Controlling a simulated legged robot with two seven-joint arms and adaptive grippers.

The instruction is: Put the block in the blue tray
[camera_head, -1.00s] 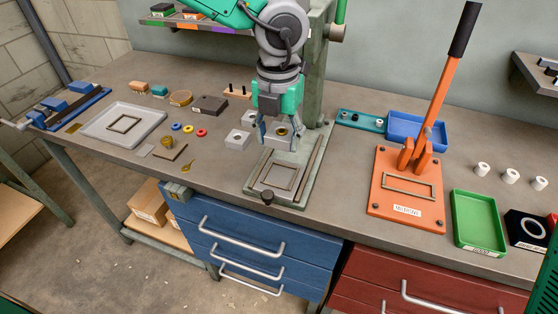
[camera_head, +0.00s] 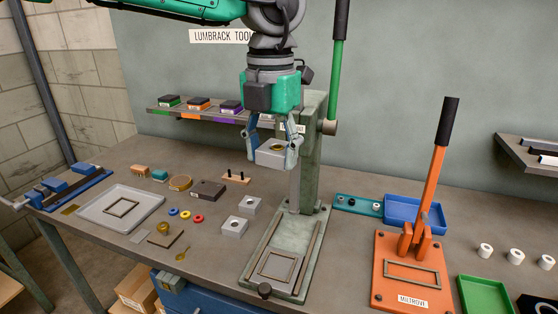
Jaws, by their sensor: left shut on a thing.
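My left gripper (camera_head: 273,140) is shut on a grey metal block (camera_head: 271,157) with a brass-coloured ring in its top. It holds the block well above the bench, in front of the green press column (camera_head: 308,180). The blue tray (camera_head: 414,208) stands at the back right of the bench, behind the orange lever press; the lever's lower part hides some of it. Two similar grey blocks stand on the bench, one (camera_head: 249,205) behind the other (camera_head: 234,227), left of the press base. My right gripper is not in view.
The orange press (camera_head: 390,289) has a tall upright lever. The green press base (camera_head: 293,233) and its lever (camera_head: 335,80) stand mid-bench. A teal strip (camera_head: 357,205) adjoins the blue tray. A wall shelf (camera_head: 186,110) is at the back left.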

